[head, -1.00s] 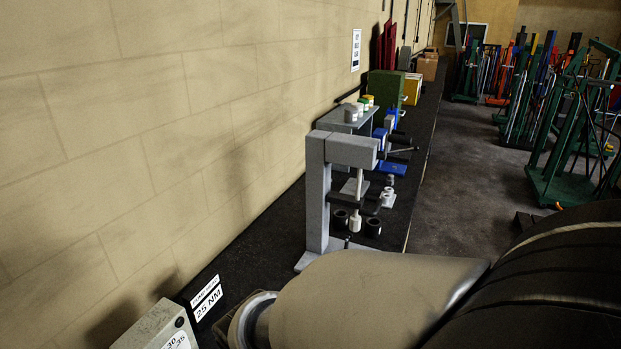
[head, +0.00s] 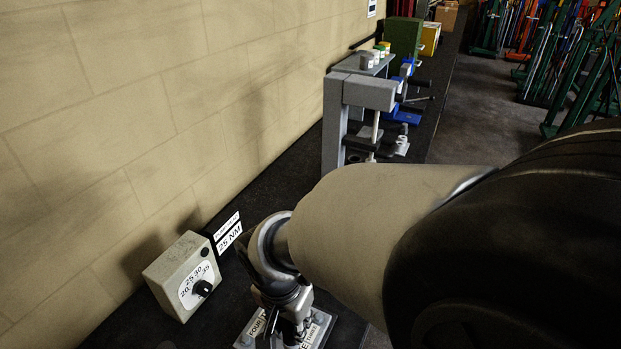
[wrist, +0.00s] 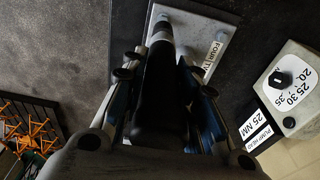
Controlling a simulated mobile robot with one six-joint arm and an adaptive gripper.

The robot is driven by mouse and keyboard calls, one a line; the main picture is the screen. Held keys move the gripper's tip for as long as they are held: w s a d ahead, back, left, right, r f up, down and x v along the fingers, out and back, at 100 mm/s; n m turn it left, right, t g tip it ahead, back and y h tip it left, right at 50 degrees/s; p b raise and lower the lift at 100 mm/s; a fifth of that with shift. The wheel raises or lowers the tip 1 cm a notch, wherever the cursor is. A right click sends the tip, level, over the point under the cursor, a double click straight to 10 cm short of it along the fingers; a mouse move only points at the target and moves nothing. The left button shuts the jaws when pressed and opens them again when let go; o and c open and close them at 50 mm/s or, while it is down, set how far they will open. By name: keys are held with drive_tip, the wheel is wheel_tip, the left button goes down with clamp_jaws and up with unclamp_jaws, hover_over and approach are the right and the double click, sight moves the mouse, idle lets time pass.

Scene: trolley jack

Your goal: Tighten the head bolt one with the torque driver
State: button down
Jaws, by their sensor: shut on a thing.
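My gripper (wrist: 163,82) is shut on the dark cylindrical torque driver (wrist: 158,60). The driver points away from the wrist, and its paler front end (wrist: 160,28) lies over the light metal pump head plate (wrist: 232,24). In the head view my gripper (head: 290,318) is low in the picture, over the same plate (head: 325,325). The plate bears white labels; "FOUR" and part of "THREE" can be read. Small round bolt heads show near its edges. The label for bolt one and that bolt are hidden. I cannot tell whether the driver tip touches a bolt.
A grey box with a dial (head: 185,277) stands left of the plate, beside a "25 NM" sign (head: 229,236). A grey press (head: 345,115) stands farther along the dark bench against the wall. Green stands (head: 580,95) fill the floor at the right.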

drive_tip(key=shift+f+b, duration=2.6)
drive_tip(key=shift+f, duration=0.75)
drive_tip(key=shift+s+f+b, duration=0.1)
drive_tip(key=shift+f+b, duration=0.2)
drive_tip(key=shift+b, duration=0.4)
idle(0.5)
drive_tip(key=shift+r+p, duration=1.95)
drive_tip(key=shift+r, duration=0.7)
drive_tip(key=shift+f, duration=0.1)
